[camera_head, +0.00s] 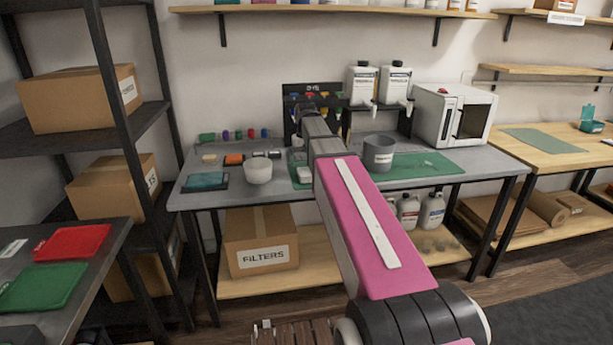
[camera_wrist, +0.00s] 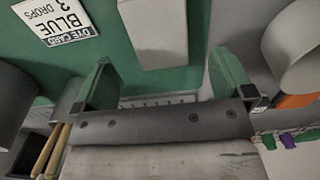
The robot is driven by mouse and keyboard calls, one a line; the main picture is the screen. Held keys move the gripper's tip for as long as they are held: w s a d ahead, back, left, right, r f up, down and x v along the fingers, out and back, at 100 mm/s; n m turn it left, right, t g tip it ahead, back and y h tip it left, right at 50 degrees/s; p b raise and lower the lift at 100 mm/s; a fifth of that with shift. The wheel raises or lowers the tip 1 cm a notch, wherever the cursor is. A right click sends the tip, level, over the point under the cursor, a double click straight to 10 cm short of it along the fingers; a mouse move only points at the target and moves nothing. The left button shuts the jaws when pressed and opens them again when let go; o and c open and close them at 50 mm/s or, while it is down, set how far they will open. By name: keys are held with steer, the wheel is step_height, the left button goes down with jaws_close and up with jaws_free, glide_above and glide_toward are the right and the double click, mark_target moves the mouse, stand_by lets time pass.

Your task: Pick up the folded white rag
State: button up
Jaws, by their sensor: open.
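The folded white rag (camera_wrist: 153,30) appears as a pale, flat rectangular pad on the green mat (camera_wrist: 75,65) at the top middle of the wrist view. In the head view, a small white pad (camera_head: 304,174), which looks like the same rag, lies just left of my arm. My gripper (camera_wrist: 162,68) is open and empty, with its two green fingers wide apart. The rag's near edge shows between the fingertips, and I see no contact. How high the fingers are above it I cannot tell. In the head view my arm hides the fingers.
A white bowl (camera_head: 258,171) stands left of the rag, and a grey pot (camera_head: 379,153) stands right of my arm. A dye card (camera_wrist: 57,20) lies on the mat. Small coloured bottles (camera_head: 238,134) and two white jugs (camera_head: 362,84) are at the back.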

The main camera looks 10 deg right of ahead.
mark_target(306, 171)
step_height(306, 171, down, 5)
steer(key=shift+s+r, duration=0.1)
stand_by(0.3)
steer(key=c, duration=1.1)
steer(key=shift+r, duration=0.75)
step_height(306, 171, up, 3)
steer(key=shift+f, duration=0.1)
steer(key=s+a+r, duration=0.2)
steer(key=a, duration=0.1)
steer(key=s+a+r, duration=0.2)
steer(key=a, duration=0.1)
steer(key=s+a+r, duration=0.2)
steer(key=a, duration=0.2)
steer(key=shift+r, duration=0.3)
